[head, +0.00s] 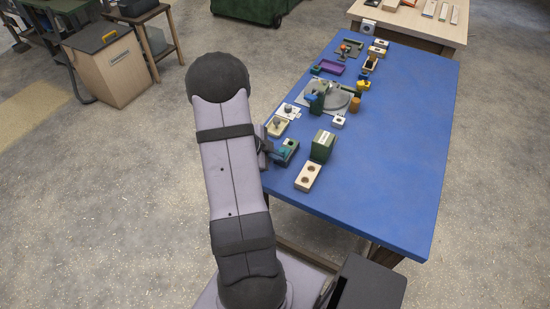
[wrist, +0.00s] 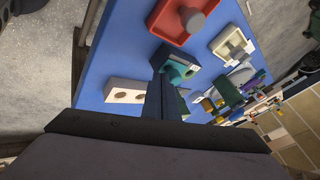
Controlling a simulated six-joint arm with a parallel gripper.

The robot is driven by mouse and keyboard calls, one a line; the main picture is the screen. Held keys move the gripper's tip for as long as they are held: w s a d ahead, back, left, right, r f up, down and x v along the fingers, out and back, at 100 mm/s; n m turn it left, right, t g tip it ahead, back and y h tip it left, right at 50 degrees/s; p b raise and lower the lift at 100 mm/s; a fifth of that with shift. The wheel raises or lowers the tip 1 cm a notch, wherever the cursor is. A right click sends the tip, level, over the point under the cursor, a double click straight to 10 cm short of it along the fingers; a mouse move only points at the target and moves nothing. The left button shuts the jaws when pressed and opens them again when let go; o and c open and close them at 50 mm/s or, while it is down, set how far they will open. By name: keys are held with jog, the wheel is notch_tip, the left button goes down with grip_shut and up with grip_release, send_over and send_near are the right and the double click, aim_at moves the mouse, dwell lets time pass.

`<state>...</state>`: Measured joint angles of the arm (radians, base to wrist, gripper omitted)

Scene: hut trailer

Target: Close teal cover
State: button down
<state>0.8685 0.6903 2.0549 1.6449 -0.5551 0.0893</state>
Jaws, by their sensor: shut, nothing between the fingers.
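A small dark green box with a teal part (head: 281,156) sits near the left edge of the blue table. In the wrist view the teal part (wrist: 181,72) shows at the box's lower side, just beyond my fingertips. This teal part looks like the cover, but its angle is hard to tell. My gripper (wrist: 162,82) is shut and empty, pointing at the box; I cannot tell whether it touches. In the head view my gripper (head: 272,150) is partly hidden by my arm, close to the left of the box.
A green block (head: 323,145) and a cream block with two holes (head: 308,177) stand nearby on the blue table (head: 390,150). A cream tray (wrist: 232,45) and a red tray (wrist: 180,24) flank the box. Several fixtures stand farther back. The table's right side is clear.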

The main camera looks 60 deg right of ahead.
dwell(0.3)
jog(key=shift+d+r, duration=0.1)
jog(key=shift+d, duration=0.15)
jog(key=d+p, duration=0.4)
jog(key=d, duration=0.1)
jog(key=shift+d, duration=0.2)
jog(key=shift+s+a, duration=0.2)
jog(key=shift+a, duration=0.3)
jog(key=shift+s+a+b, duration=0.2)
jog(key=shift+a+b, duration=0.15)
jog(key=shift+a, duration=0.3)
jog(key=shift+s+a+b, duration=0.15)
jog(key=shift+a+b, duration=0.15)
jog(key=shift+a, duration=0.3)
jog(key=v, duration=1)
jog(key=shift+a+p, duration=0.3)
jog(key=shift+p, duration=0.05)
